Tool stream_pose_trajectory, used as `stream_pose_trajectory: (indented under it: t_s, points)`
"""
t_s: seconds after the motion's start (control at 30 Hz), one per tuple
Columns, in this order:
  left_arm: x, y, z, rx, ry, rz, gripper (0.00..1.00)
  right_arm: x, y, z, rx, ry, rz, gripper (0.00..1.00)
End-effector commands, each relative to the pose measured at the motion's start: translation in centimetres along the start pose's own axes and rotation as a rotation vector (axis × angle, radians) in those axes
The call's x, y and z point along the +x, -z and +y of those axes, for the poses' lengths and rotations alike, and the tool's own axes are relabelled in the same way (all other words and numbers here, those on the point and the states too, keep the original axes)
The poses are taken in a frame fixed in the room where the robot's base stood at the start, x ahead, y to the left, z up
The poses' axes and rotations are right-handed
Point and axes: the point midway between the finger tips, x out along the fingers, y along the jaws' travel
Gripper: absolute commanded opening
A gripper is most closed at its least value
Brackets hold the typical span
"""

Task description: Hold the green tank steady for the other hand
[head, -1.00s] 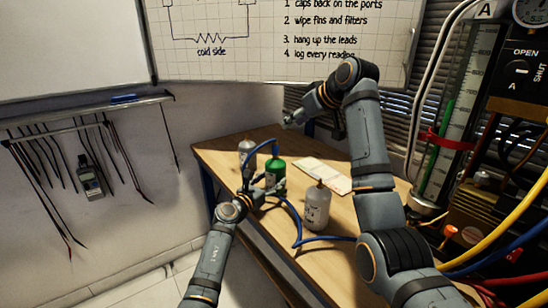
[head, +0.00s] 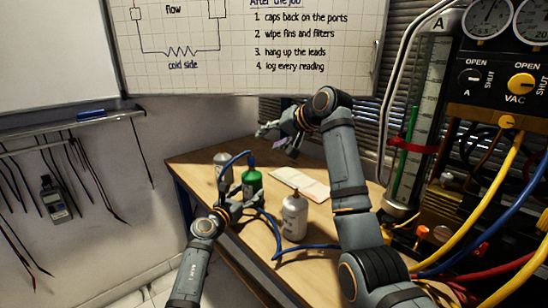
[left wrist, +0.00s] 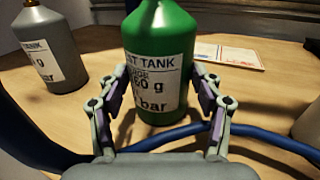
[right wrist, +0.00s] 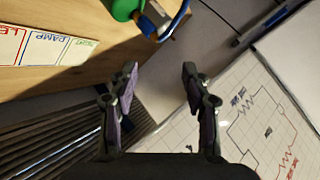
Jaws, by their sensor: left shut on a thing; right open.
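The green tank (head: 252,184) stands upright on the wooden bench, its white label facing the left wrist camera (left wrist: 160,40). My left gripper (head: 238,196) is shut on its lower body, with one finger on each side in the left wrist view (left wrist: 163,92). A blue hose (head: 232,158) arches to the tank's top. In the right wrist view, the hose's fitting (right wrist: 152,22) shows at the green top. My right gripper (head: 268,135) is in the air above and behind the tank. It is open and empty in the right wrist view (right wrist: 160,75).
A grey tank (head: 221,165) stands left of the green one, and a pale bottle (head: 294,216) stands front right. Blue hose crosses the bench front (head: 275,235). A gauge rig (head: 490,90) stands at right.

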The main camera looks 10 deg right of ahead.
Motion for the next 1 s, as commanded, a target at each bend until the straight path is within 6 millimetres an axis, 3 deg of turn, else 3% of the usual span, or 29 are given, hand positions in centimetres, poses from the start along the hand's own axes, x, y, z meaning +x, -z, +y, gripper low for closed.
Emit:
stream_pose_trajectory:
  t_s: [0.4, 0.6, 0.8, 1.0]
  points:
    - [0.0, 0.0, 0.0, 0.001, -0.001, 0.0, 0.24, 1.3, -1.5, 2.9, 1.314, 0.132, -0.056, 0.48]
    - [0.0, 0.0, 0.0, 0.001, -0.001, 0.0, 0.24, 1.5, -2.2, 4.0, 1.868, 0.173, -0.134, 0.48]
    - [0.0, 0.0, 0.0, 0.001, -0.001, 0.0, 0.24, 1.6, -2.6, 4.5, 2.175, 0.187, -0.194, 0.48]
    - [0.0, 0.0, 0.0, 0.001, -0.001, 0.0, 0.24, 1.6, -2.7, 4.5, 2.24, 0.187, -0.207, 0.48]
